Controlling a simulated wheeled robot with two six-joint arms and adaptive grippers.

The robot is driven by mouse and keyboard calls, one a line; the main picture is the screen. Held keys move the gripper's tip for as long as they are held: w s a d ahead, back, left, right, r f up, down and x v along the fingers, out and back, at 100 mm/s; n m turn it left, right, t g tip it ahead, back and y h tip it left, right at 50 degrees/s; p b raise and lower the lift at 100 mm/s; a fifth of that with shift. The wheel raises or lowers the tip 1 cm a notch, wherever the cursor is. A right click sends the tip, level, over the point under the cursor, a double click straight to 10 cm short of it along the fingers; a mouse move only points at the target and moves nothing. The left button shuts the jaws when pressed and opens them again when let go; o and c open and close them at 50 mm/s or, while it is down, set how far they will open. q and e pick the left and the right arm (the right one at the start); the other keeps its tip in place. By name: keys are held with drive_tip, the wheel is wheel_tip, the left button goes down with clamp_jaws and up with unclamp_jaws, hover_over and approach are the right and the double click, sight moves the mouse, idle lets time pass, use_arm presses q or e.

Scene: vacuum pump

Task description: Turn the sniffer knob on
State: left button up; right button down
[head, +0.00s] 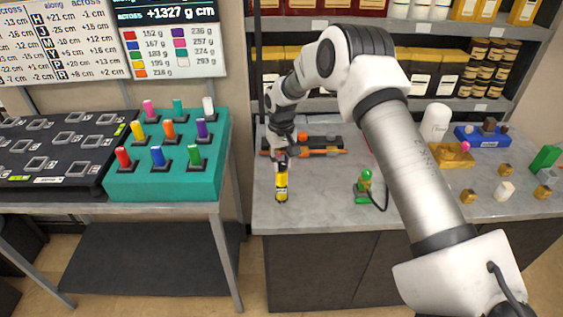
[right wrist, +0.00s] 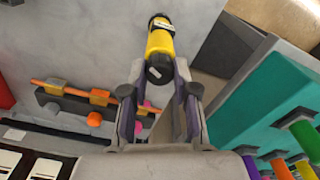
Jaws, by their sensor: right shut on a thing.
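My right gripper (head: 280,158) points down over the left part of the grey counter (head: 330,215). It is shut on a yellow cylinder with black ends (head: 282,186), which looks like the sniffer. The cylinder hangs roughly upright below the fingers, close to the counter's front edge. I cannot tell whether its lower end touches the counter. In the right wrist view, the fingers (right wrist: 155,90) close around the near end of the yellow cylinder (right wrist: 160,43). A dark round knob-like part (right wrist: 159,69) shows at that end, between the fingertips. My left gripper is not in view.
A dark rack with orange bars (head: 318,152) lies behind the gripper. A small green device with a cable (head: 364,186) stands to the right. A teal block with coloured pegs (head: 165,190) is on the left table, across a gap. Shelves stand behind.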

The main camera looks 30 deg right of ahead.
sight(281, 163)
drive_tip(key=n, duration=0.6)
drive_tip(key=shift+b, duration=0.3)
idle(0.4)
drive_tip(key=c, duration=0.9)
unclamp_jaws()
wheel_tip(281, 163, up, 12)
drive_tip(key=shift+f, duration=0.1)
